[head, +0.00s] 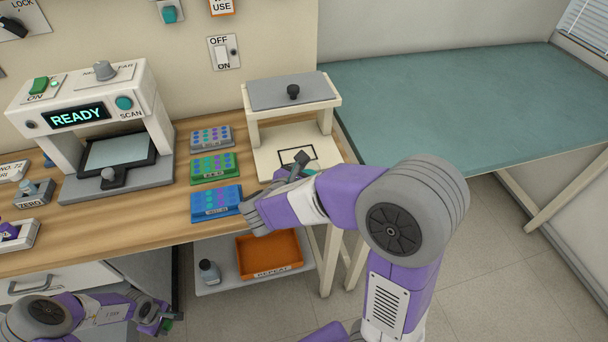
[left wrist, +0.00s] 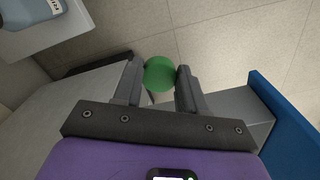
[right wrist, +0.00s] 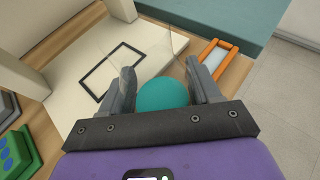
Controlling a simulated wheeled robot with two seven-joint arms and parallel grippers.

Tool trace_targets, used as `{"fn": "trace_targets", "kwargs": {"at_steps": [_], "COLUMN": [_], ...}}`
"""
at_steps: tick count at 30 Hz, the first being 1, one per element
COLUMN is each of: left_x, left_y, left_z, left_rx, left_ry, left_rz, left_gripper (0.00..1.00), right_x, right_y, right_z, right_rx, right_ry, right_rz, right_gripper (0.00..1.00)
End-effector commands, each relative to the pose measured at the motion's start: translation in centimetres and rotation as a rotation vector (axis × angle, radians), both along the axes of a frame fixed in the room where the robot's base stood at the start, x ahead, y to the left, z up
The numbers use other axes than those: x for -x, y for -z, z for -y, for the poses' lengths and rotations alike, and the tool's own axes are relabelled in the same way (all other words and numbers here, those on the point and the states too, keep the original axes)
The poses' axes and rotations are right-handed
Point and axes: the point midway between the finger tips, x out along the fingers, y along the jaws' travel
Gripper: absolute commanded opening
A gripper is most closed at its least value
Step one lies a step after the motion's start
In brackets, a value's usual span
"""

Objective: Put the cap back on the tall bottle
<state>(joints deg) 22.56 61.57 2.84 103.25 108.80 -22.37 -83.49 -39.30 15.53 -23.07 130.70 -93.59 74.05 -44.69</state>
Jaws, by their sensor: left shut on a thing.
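My left gripper (head: 162,318) is low at the left in the head view, in front of the cabinet. It is shut on a small round green cap (left wrist: 160,74), which sits between its fingertips in the left wrist view. My right gripper (right wrist: 160,76) is over the pale stand at the counter's right end. A round teal thing (right wrist: 163,94) lies between its fingers; I cannot tell whether they grip it. A faint clear outline shows beyond it, perhaps a clear vessel. I cannot make out a tall bottle for certain; my right arm covers part of that area.
A grey bottle (head: 209,272) and an orange tray (head: 270,254) stand on the lower shelf. Colored racks (head: 214,167) line the counter left of the pale stand (head: 262,150). The READY machine (head: 85,120) is at the left. A teal table (head: 440,110) at the back right is clear.

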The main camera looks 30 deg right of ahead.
Motion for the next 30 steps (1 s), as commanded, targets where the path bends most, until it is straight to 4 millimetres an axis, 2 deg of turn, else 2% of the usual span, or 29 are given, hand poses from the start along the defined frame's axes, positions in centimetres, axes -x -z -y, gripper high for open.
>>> {"fn": "trace_targets", "kwargs": {"at_steps": [1, 3, 11, 14, 24, 30], "left_x": [0.0, 0.0, 0.0, 0.0, 0.0, 0.0], "left_y": [0.0, 0.0, -0.2, -0.9, -4.4, -5.0], "left_z": [0.0, 0.0, 0.0, 0.0, 0.0, 0.0], "left_rx": [0.000, 0.000, 0.000, 0.000, 0.000, 0.000], "left_ry": [0.000, 0.000, 0.000, 0.000, 0.000, 0.000], "left_rz": [0.000, 0.000, 0.000, 0.000, 0.000, 0.000], "left_gripper": [0.13, 0.13, 0.13, 0.13, 0.13, 0.13], "right_x": [0.0, 0.0, 0.0, 0.0, 0.0, 0.0], "right_y": [0.0, 0.0, -0.4, -1.6, -8.3, -10.0], "right_z": [0.0, 0.0, 0.0, 0.0, 0.0, 0.0], "right_rx": [0.000, 0.000, 0.000, -0.001, -0.003, 0.000], "right_ry": [0.000, 0.000, 0.000, 0.001, 0.000, 0.000], "right_rz": [0.000, 0.000, 0.001, 0.002, 0.002, 0.001], "right_gripper": [0.37, 0.27, 0.27, 0.27, 0.27, 0.27]}}
